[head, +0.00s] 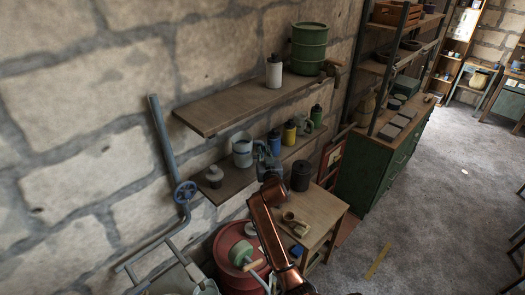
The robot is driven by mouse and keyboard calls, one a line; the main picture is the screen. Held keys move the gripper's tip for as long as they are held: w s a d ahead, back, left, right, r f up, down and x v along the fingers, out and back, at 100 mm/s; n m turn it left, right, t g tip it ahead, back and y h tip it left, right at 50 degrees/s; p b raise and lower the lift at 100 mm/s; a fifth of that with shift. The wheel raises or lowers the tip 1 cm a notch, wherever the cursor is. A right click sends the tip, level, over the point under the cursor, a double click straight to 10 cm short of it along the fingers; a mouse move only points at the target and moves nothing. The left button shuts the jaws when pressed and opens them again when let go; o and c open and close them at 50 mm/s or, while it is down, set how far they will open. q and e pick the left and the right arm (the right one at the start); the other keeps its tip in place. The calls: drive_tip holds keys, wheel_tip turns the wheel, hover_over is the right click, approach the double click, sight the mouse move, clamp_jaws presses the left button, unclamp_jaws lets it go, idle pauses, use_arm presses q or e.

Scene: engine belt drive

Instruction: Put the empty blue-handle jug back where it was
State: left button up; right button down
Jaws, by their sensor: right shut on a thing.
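The blue-handle jug (242,149) is a pale grey-white jug that appears upright at the lower wall shelf. Whether its base touches the shelf board or hangs just above it, I cannot tell. My right gripper (263,160) reaches up from below and is shut on the jug at its handle side, on the right. The fingers hide most of the handle. The inside of the jug is too small to read. My left gripper is not in view.
The lower shelf (233,184) also holds a small pale pot (214,177) and blue, yellow and green bottles (290,133) close by. The upper shelf (215,117) overhangs it. A dark canister (301,175) stands on a small wooden table (320,208); a red drum (232,245) stands below.

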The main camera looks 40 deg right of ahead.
drive_tip(key=shift+f, duration=0.7)
drive_tip(key=shift+f, duration=0.1)
drive_tip(key=shift+f, duration=0.15)
drive_tip(key=c, duration=2)
unclamp_jaws()
drive_tip(key=shift+o, duration=0.2)
drive_tip(key=shift+r, duration=0.2)
drive_tip(key=b+v, duration=0.1)
drive_tip(key=v, duration=1.1)
drive_tip(key=shift+b, duration=0.35)
